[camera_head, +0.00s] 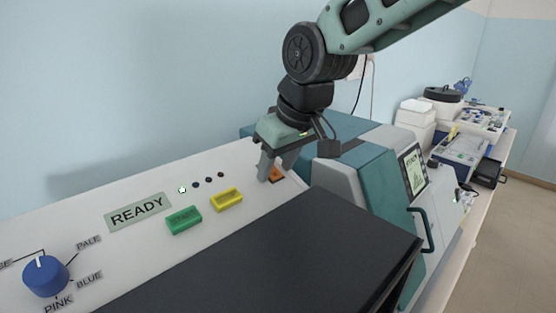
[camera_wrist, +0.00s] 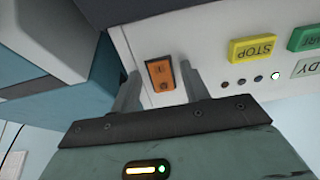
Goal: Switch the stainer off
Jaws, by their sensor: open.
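The stainer's white panel (camera_head: 150,235) carries an orange rocker switch (camera_head: 277,174) at its right end. In the wrist view the orange switch (camera_wrist: 160,75) lies between the two fingertips, with a dark frame around it and small marks on its face. My gripper (camera_head: 270,170) is just above the switch, pointing down at the panel. In the wrist view my gripper (camera_wrist: 160,88) is open, one finger on each side of the switch. I cannot tell whether a finger touches it. A READY display (camera_head: 137,212) is on the panel, and one small light (camera_head: 182,190) shows lit.
A green button (camera_head: 184,220) and a yellow STOP button (camera_wrist: 252,49) sit beside the switch. A blue knob (camera_head: 45,275) is at far left. A black lid (camera_head: 290,255) lies in front. A teal and grey machine (camera_head: 375,185) stands close on the right.

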